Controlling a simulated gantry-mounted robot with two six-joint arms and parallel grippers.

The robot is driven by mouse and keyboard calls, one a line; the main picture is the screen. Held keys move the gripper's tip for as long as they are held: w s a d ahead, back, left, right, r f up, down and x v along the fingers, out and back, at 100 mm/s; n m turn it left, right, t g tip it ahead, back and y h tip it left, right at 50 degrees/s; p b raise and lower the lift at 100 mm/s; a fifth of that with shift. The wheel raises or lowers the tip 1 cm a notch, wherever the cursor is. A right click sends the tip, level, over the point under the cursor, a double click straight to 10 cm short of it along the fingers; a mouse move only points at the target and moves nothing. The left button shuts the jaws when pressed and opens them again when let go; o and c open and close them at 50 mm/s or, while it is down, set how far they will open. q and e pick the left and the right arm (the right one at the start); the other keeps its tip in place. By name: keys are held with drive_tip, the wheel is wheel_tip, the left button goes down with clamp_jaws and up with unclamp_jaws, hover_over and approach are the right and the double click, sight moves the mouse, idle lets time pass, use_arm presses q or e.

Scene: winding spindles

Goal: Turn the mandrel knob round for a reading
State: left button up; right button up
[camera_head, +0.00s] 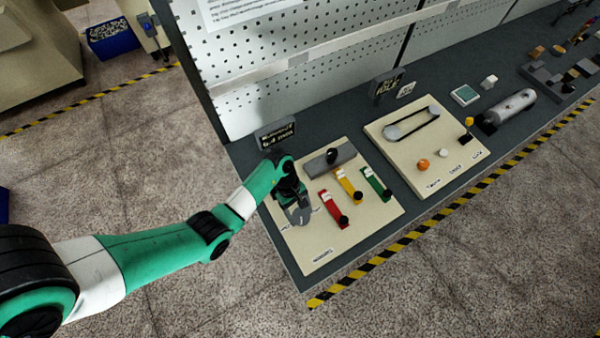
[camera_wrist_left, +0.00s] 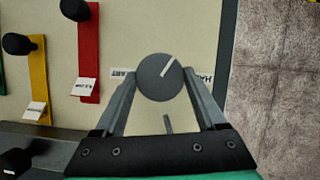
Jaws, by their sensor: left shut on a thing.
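The mandrel knob (camera_wrist_left: 152,82) is a round dark grey disc with a pale pointer line, on a cream panel (camera_head: 330,238). In the left wrist view its line slants toward the upper right, between two small printed labels on either side of the knob. My left gripper (camera_wrist_left: 160,84) has one finger on each side of the knob and is shut on it. In the head view my left gripper (camera_head: 296,205) is at the left part of the panel, and the arm largely hides the knob. My right gripper is not in view.
Red (camera_head: 332,208), yellow (camera_head: 349,184) and green (camera_head: 377,183) levers with black knobs stand right of the gripper. A grey block (camera_head: 325,163) with a black knob lies behind them. A second cream panel (camera_head: 452,178) carries a belt loop. A pegboard (camera_head: 240,95) rises at the back.

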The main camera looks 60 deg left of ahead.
use_arm(q)
drive_tip(key=shift+s+r+n+t+p, duration=0.15)
drive_tip(key=shift+n+t+p, duration=0.15)
drive_tip(key=shift+n+p, duration=0.55)
drive_tip(key=shift+r+n+t+p, duration=0.1)
drive_tip(key=shift+n+t+p, duration=0.2)
drive_tip(key=shift+n+p, duration=0.5)
drive_tip(key=shift+n+t+p, duration=0.3)
drive_tip(key=shift+n+p, duration=0.45)
drive_tip(key=shift+p, duration=0.3)
drive_tip(key=shift+f+n+t+y+p, duration=0.15)
drive_tip(key=shift+n+t+y+p, duration=0.25)
drive_tip(key=shift+n, duration=0.3)
drive_tip(key=o, duration=1.3)
drive_tip(key=shift+f, duration=0.1)
